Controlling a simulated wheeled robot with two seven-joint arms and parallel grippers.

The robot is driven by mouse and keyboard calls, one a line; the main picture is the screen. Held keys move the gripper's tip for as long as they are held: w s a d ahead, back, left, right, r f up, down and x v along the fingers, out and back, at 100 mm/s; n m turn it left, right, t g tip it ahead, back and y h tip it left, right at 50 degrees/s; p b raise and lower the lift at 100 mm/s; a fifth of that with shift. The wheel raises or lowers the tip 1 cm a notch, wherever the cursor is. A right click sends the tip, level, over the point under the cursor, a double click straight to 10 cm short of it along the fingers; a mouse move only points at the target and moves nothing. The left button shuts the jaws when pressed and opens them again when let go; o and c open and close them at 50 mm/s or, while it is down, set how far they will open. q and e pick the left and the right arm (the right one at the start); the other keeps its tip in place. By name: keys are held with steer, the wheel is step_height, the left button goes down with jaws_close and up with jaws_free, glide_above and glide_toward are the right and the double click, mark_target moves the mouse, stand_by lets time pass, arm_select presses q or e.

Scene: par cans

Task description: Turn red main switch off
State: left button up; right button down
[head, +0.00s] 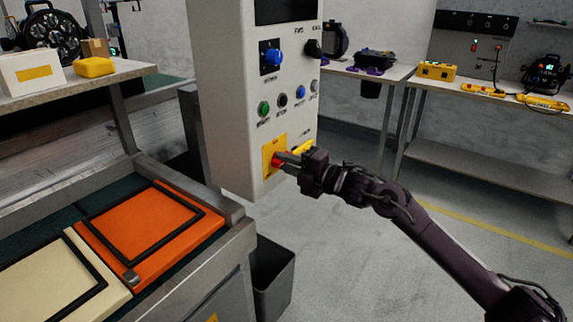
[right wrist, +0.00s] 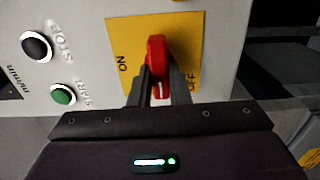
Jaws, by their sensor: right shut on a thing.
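The red main switch (head: 277,161) sits on a yellow plate (head: 267,150) low on the front of the grey control box (head: 228,110). In the right wrist view the red handle (right wrist: 157,55) stands between the ON label and the OFF label of its plate (right wrist: 185,30). The handle looks roughly in line with my fingers there. My right gripper (head: 285,160) reaches in from the right and is shut on the red handle, with one finger on each side (right wrist: 160,88). The fingers hide part of the switch in the head view. My left gripper is not in view.
Above the switch are a green button (head: 264,108), a black button (head: 282,100) and a blue knob (head: 271,57). An orange panel (head: 150,228) lies on the bench at left. A grey bin (head: 272,278) stands below the box. The floor at right is clear.

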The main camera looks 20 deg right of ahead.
steer(key=shift+f, duration=0.1)
steer(key=c, duration=1.4)
jaws_free()
steer(key=shift+o, duration=0.2)
steer(key=shift+s+d, duration=0.35)
steer(key=shift+s, duration=0.05)
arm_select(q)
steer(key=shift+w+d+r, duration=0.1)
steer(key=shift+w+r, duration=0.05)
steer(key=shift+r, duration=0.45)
arm_select(e)
steer(key=v, duration=0.7)
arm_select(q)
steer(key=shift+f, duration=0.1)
arm_select(e)
steer(key=shift+a, duration=0.1)
